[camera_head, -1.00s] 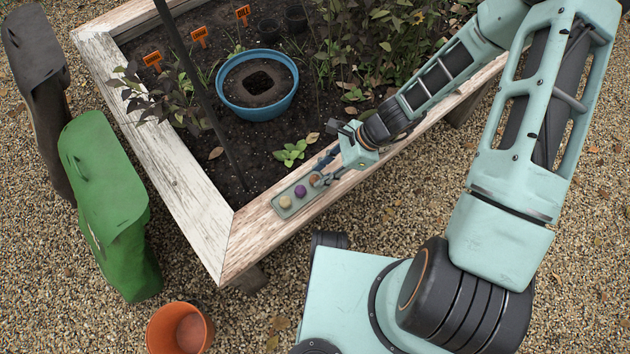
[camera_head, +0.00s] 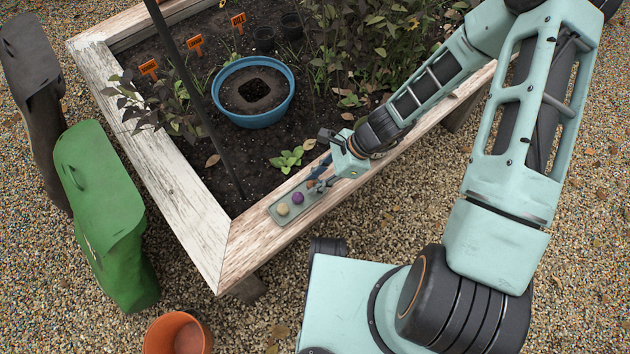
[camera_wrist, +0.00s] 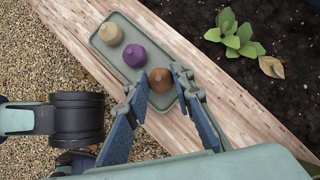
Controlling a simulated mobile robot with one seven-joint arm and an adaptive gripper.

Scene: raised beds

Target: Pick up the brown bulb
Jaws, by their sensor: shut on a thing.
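The brown bulb (camera_wrist: 160,80) sits at the near end of the grey-green tray (camera_wrist: 112,20). In the wrist view it is between the two fingertips of my gripper (camera_wrist: 158,86), which is shut on it. The purple bulb (camera_wrist: 135,55) is beside it, and the pale yellow bulb (camera_wrist: 110,33) is at the far end. In the head view my gripper (camera_head: 315,184) is over the right end of the tray (camera_head: 272,211) and mostly hides the brown bulb. The purple bulb (camera_head: 298,198) and yellow bulb (camera_head: 282,209) show there.
The tray rests on the wooden rim (camera_head: 245,245) of the raised bed. In the bed are a blue pot (camera_head: 258,120), a dark pole (camera_head: 200,100) and a small green plant (camera_head: 286,160). A terracotta pot (camera_head: 160,335) and a green bag-like object (camera_head: 105,200) stand on the gravel.

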